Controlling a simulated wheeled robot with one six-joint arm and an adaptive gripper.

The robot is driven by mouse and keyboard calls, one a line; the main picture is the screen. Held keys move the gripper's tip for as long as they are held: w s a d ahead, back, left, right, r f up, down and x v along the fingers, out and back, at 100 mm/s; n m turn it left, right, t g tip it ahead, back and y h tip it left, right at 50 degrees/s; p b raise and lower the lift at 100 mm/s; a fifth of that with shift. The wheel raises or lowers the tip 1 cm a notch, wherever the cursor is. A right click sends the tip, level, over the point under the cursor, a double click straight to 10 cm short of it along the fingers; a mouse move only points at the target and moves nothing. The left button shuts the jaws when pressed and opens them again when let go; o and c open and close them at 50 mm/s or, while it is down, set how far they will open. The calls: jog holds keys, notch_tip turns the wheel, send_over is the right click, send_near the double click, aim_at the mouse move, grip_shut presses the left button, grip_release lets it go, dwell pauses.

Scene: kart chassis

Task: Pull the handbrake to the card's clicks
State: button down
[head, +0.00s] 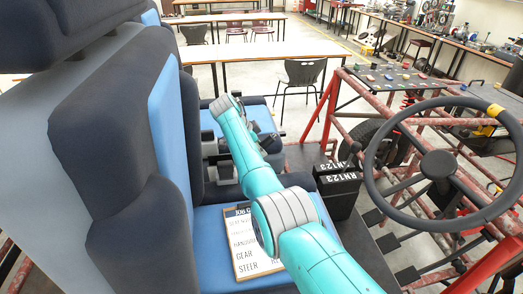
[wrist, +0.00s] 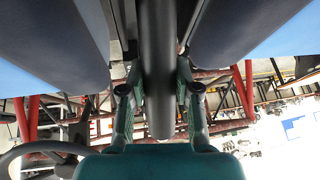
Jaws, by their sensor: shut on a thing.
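My gripper (wrist: 159,88) shows in the wrist view with one finger on each side of a dark round bar, the handbrake lever (wrist: 157,40). It is shut on the lever, whose rounded end points down the picture between the fingers. In the head view, my teal arm reaches over the near seat to the gap between the seats. It hides most of the gripper and lever there. The job card (head: 243,262) is on a clipboard on the near blue seat.
The steering wheel (head: 437,170) is at the right, within the red tube frame (head: 330,105). A black box marked RN123 (head: 340,184) stands right of my arm. The tall near seat back (head: 120,130) closes off the left. Tables and chairs stand beyond.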

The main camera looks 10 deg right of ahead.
jog(key=shift+r, duration=0.1)
jog(key=c, duration=0.8)
grip_release()
jog(key=shift+a, duration=0.1)
jog(key=v, duration=0.7)
jog(key=shift+r, duration=0.15)
